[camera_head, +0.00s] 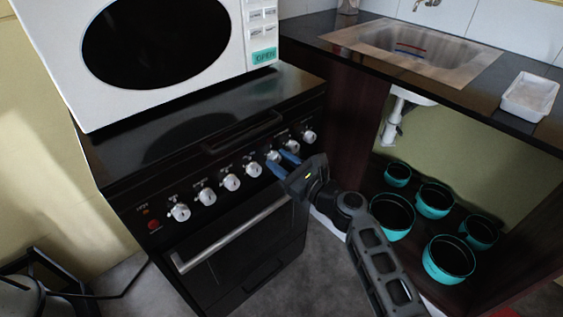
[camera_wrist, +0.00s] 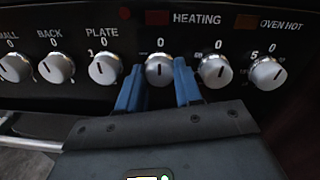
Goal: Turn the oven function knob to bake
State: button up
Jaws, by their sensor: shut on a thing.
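The black oven (camera_head: 240,235) has a row of white and silver knobs along its front panel. My gripper (camera_head: 281,162) reaches the panel from the right, with blue fingers on either side of one knob. In the wrist view my gripper (camera_wrist: 160,85) is shut on the knob (camera_wrist: 160,69) in the middle, whose dark pointer line stands about upright under a "0". The label above this knob is hidden or too small to read. The neighbouring knobs (camera_wrist: 103,68) and (camera_wrist: 215,71) stand free beside the fingers.
A white microwave (camera_head: 60,50) stands on the oven top. The oven door handle (camera_head: 232,236) runs below the knobs. To the right are a counter with a sink (camera_head: 480,77), a white tray (camera_head: 530,97) and several teal pots (camera_head: 434,200) below.

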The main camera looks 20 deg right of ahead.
jog(key=shift+c, duration=0.7)
